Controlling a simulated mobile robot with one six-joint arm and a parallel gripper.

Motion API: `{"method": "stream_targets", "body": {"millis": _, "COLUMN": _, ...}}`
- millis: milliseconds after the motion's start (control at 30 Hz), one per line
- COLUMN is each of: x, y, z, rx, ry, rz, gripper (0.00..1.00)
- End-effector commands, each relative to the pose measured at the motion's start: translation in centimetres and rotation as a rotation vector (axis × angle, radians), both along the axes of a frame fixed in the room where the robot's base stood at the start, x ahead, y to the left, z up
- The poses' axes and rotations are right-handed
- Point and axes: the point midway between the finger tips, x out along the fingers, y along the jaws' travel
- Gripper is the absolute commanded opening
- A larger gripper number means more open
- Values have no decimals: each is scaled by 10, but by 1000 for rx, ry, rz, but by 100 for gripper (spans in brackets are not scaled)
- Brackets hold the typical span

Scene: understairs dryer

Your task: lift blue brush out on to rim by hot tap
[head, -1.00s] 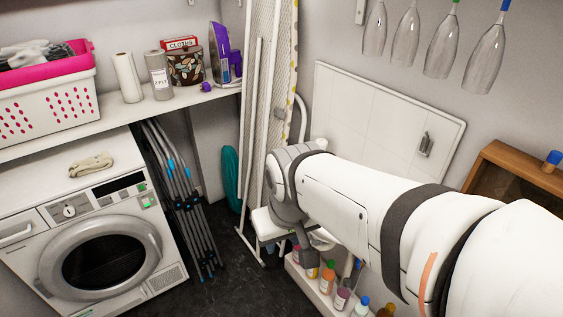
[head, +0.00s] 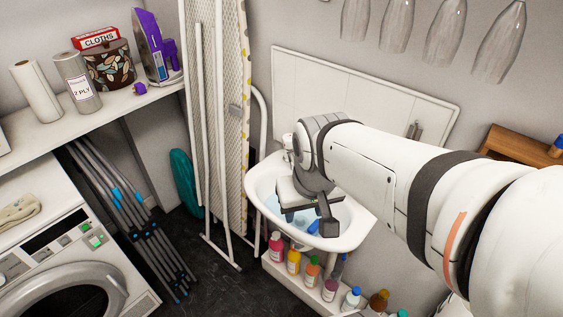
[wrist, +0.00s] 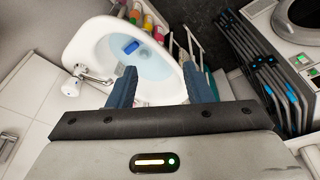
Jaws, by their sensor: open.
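The white basin (head: 258,197) stands in the corner against the wall, with pale blue water in it. It also shows in the wrist view (wrist: 82,40). The blue brush (wrist: 130,47) lies in the basin in the wrist view, beyond my fingers and apart from them. In the head view a bit of blue (head: 313,227) shows beside my gripper. My gripper (wrist: 161,82) is open and empty, its two fingers pointing down over the basin; it partly hides the bowl in the head view (head: 306,213). A chrome tap (wrist: 92,76) with a white top stands on the rim; its hot or cold mark cannot be read.
Several coloured bottles (head: 312,268) stand on a low ledge below the basin. An ironing board (head: 215,110) and a folded grey rack (head: 135,220) lean to the left. A white panel (head: 350,95) is on the wall behind. The washer (head: 65,270) is front left.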

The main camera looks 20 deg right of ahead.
Motion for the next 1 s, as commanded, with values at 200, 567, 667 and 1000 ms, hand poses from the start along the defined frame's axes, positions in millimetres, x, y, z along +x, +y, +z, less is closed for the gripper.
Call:
{"method": "stream_targets", "body": {"millis": 200, "x": 42, "y": -39, "z": -27, "rx": -23, "ry": 31, "rz": -187, "gripper": 45}}
{"method": "stream_targets", "body": {"millis": 567, "x": 126, "y": -77, "z": -131, "rx": -33, "ry": 44, "rz": -625, "gripper": 45}}
{"method": "stream_targets", "body": {"millis": 667, "x": 140, "y": -84, "z": -167, "rx": -19, "ry": 50, "rz": -730, "gripper": 45}}
{"method": "stream_targets", "body": {"millis": 1000, "x": 156, "y": -93, "z": -251, "rx": 39, "ry": 69, "rz": -955, "gripper": 45}}
